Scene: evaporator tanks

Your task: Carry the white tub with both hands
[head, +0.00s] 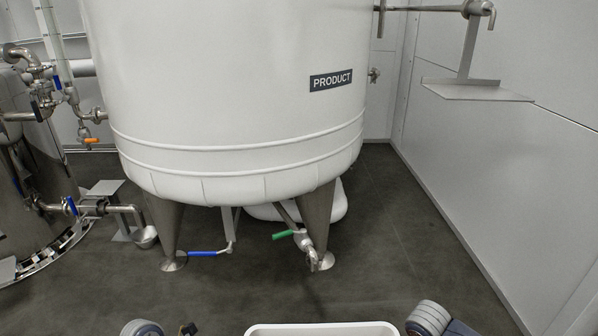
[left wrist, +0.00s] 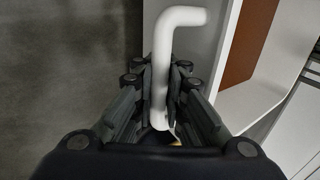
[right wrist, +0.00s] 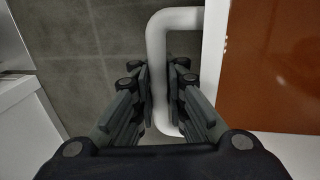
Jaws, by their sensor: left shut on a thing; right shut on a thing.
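The white tub (head: 322,328) shows only its far rim at the bottom edge of the head view, between my two arms. In the left wrist view my left gripper (left wrist: 168,95) is shut on a white bar handle (left wrist: 177,22) at the tub's side. In the right wrist view my right gripper (right wrist: 160,85) is shut on the other white bar handle (right wrist: 172,20). Reddish-brown contents (right wrist: 270,65) show inside the tub in the right wrist view. The grippers themselves are below the head view, and most of the tub is hidden there.
A large white tank (head: 230,100) labelled PRODUCT stands ahead on metal legs, with a blue-handled valve (head: 205,253) and a green-handled valve (head: 284,235) beneath. Steel piping (head: 100,208) is at left. A grey wall (head: 480,170) runs along the right. Dark floor (head: 400,240) is clear between.

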